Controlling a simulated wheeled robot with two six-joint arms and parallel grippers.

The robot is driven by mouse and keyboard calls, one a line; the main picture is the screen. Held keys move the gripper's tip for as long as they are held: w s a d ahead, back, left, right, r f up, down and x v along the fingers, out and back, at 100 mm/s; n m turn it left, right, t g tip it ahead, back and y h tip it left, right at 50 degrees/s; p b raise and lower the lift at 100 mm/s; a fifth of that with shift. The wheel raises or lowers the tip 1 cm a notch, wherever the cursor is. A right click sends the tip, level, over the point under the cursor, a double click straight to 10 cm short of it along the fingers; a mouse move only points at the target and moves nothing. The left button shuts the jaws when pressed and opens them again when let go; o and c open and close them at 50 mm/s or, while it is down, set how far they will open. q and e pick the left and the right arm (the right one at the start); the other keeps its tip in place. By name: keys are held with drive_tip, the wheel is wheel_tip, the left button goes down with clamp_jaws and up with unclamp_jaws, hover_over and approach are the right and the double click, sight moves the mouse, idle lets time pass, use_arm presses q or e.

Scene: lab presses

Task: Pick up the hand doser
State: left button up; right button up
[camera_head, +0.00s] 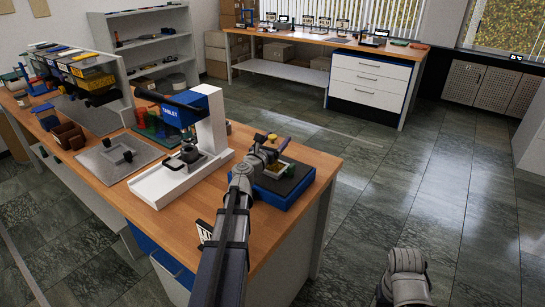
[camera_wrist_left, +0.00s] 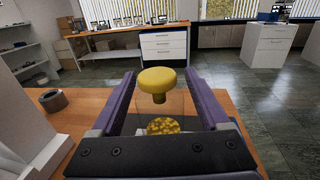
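Below the knob is a clear body with yellow grains showing at the bottom. In the left wrist view it stands between the two purple fingers of my left gripper (camera_wrist_left: 160,95). The fingers are spread wide, one on each side, with room beside the knob; whether they touch the clear body I cannot tell. In the head view my left gripper (camera_head: 270,150) is over the blue tray (camera_head: 285,193) at the table's right end and partly hides the doser.
A white press with a blue panel (camera_head: 183,112) stands left of the gripper on the wooden table (camera_head: 318,158). Another bench (camera_head: 330,40) stands at the back.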

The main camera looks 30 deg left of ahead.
use_arm(q)
clamp_jaws()
idle(0.4)
